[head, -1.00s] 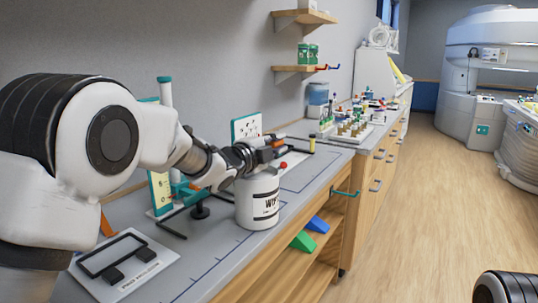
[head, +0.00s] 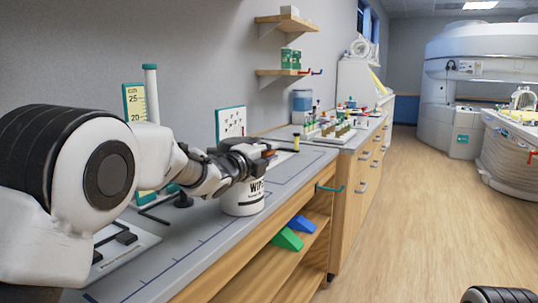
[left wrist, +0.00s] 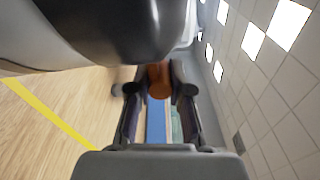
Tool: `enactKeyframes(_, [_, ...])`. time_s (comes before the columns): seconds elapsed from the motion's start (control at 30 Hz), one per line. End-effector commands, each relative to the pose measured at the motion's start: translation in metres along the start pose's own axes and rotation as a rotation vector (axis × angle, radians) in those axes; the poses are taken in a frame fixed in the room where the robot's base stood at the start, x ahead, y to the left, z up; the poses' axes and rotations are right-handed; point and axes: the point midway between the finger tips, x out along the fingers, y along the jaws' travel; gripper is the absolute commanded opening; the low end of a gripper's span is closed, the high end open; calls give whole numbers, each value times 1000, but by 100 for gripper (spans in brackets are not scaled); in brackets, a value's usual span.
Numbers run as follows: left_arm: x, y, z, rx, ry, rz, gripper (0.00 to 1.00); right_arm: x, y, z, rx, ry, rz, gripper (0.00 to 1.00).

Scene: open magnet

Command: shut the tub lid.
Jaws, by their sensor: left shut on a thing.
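The white wipes tub (head: 243,197) with dark lettering stands upright on the grey counter in the head view. My left gripper (head: 264,156) is over the tub's top and hides most of it, so the lid's position cannot be made out. In the left wrist view, the left gripper (left wrist: 157,85) is shut on an orange-brown piece (left wrist: 158,74) between its fingertips. Orange also shows at the fingertips in the head view. I cannot tell whether this piece belongs to the lid. My right gripper is not in view.
A framed card (head: 230,122) and a teal-edged chart (head: 134,103) stand behind the tub. A rack of small bottles (head: 330,131) is farther along the counter (head: 215,232). Green and blue wedges (head: 287,238) lie on the shelf below.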

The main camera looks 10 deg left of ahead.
Motion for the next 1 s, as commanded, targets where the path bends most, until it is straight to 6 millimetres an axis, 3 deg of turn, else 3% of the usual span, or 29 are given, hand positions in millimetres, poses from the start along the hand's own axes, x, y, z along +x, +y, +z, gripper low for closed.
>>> enactKeyframes(0.2, [0, 5, -1, -3, 0, 9, 0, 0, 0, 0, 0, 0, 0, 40])
enactKeyframes(0.23, [0, 5, -1, -3, 0, 9, 26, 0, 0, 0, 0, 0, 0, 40])
enactKeyframes(0.3, [0, 5, -1, -3, 0, 9, 46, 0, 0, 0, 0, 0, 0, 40])
enactKeyframes(0.67, [-6, 3, 0, -2, 0, 6, 46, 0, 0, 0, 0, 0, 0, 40])
enactKeyframes(0.77, [-21, 2, 0, -4, -1, 6, 46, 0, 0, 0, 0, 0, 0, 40])
enactKeyframes(1.0, [-82, 2, 0, -5, -1, 6, 46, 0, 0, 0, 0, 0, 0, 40])
